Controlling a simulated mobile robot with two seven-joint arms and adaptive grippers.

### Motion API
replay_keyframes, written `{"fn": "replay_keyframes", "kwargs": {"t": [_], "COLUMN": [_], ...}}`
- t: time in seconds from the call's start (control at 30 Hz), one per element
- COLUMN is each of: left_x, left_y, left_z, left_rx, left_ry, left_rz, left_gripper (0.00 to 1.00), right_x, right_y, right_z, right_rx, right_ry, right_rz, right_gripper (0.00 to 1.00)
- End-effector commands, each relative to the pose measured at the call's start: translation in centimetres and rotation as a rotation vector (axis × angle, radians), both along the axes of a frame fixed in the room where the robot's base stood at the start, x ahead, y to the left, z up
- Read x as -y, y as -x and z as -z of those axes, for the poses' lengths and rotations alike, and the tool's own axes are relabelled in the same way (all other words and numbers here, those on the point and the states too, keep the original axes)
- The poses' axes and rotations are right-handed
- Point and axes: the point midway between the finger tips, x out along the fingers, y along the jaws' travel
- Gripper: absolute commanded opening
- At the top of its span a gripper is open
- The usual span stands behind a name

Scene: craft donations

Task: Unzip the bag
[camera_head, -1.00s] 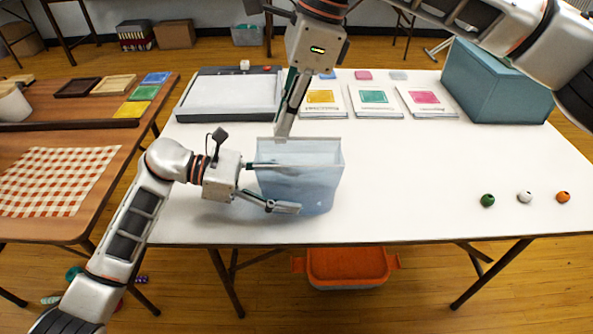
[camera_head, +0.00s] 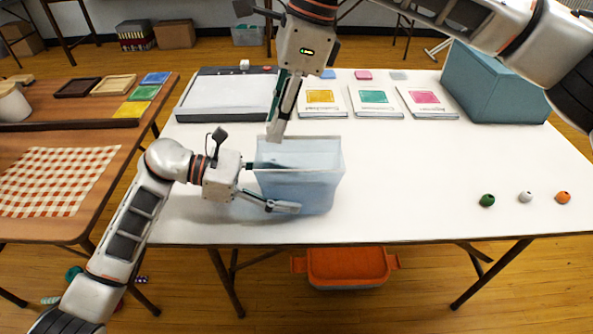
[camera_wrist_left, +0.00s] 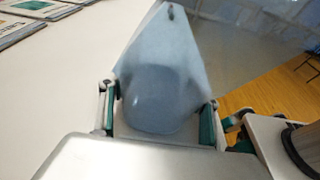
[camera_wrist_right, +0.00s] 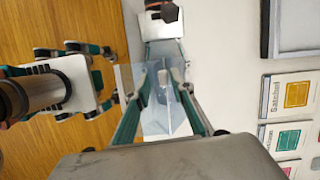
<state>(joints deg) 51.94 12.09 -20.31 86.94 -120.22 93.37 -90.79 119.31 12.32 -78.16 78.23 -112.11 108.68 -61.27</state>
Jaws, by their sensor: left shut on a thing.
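The translucent pale blue bag (camera_head: 318,190) stands upright near the table's front edge, left of centre. My left gripper (camera_head: 275,188) is shut on its left side, with one finger in front and the other partly hidden by the bag. The bag fills the space between the fingers in the left wrist view (camera_wrist_left: 165,85). My right gripper (camera_head: 272,135) points down at the bag's top left rim. In the right wrist view, its fingers (camera_wrist_right: 164,75) converge around a small grey piece. I cannot tell whether they grip it. The zip pull is not clear in the head view.
Several booklets (camera_head: 375,101) and a grey-white board (camera_head: 228,96) lie behind the bag. A teal box (camera_head: 495,85) stands at the back right. Green (camera_head: 487,200), white (camera_head: 525,197) and orange (camera_head: 563,198) beads lie at right. The table between bag and beads is clear.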

Motion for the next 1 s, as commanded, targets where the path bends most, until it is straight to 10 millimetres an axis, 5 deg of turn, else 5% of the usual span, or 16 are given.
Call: {"fn": "replay_keyframes", "kwargs": {"t": [0.27,1.0], "left_x": [0.0,0.0], "left_y": [0.0,0.0], "left_z": [0.0,0.0], "left_rx": [0.0,0.001], "left_ry": [0.0,0.0], "left_rz": [0.001,0.001], "left_gripper": [0.5,0.5], "right_x": [0.0,0.0], "right_y": [-0.1,-0.1], "right_z": [-0.3,-5.6], "right_rx": [0.002,0.004], "right_ry": [-0.001,-0.001], "right_rz": [0.002,0.002], "right_gripper": [0.24,0.24]}}
